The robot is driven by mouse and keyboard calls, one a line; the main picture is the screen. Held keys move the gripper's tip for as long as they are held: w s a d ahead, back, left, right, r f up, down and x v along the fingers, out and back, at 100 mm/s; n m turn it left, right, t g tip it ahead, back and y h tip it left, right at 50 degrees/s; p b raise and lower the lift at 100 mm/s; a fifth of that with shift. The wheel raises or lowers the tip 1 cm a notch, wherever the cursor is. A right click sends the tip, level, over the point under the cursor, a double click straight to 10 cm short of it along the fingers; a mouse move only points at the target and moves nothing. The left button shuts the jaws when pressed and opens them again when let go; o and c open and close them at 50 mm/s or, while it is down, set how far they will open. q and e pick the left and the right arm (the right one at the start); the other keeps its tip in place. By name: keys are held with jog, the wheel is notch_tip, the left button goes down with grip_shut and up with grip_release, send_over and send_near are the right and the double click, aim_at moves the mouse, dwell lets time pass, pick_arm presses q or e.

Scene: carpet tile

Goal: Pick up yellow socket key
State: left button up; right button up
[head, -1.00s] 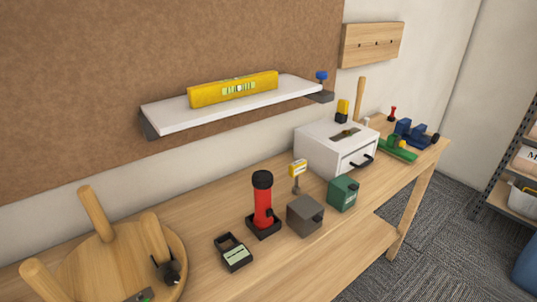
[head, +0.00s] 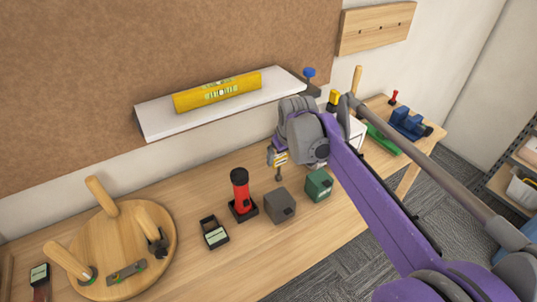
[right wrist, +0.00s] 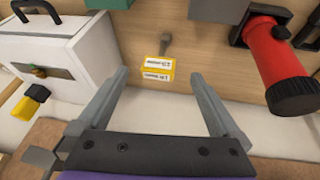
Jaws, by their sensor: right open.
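The yellow socket key (head: 279,160) stands upright on the workbench behind the dark grey box, with a yellow labelled head on a grey shank. My right gripper (head: 278,148) is over it and partly hides it in the head view. In the right wrist view the key's yellow head (right wrist: 157,72) lies between the two fingers of the open right gripper (right wrist: 160,76). The fingers stand apart on either side, with gaps to the key; I cannot tell how far the tips are above it. My left gripper is not in view.
A red flashlight (head: 240,192), a grey box (head: 280,206) and a green box (head: 318,185) stand close by. A white shelf (head: 160,122) holds a yellow level (head: 217,92).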

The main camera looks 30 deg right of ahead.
aim_at(282, 159)
jog(key=x, duration=0.3)
jog(key=w+x, duration=0.1)
jog(key=x, duration=0.1)
jog(key=shift+d, duration=0.3)
jog(key=x, duration=0.5)
jog(key=shift+w+a, duration=0.2)
jog(key=shift+w, duration=0.2)
grip_shut()
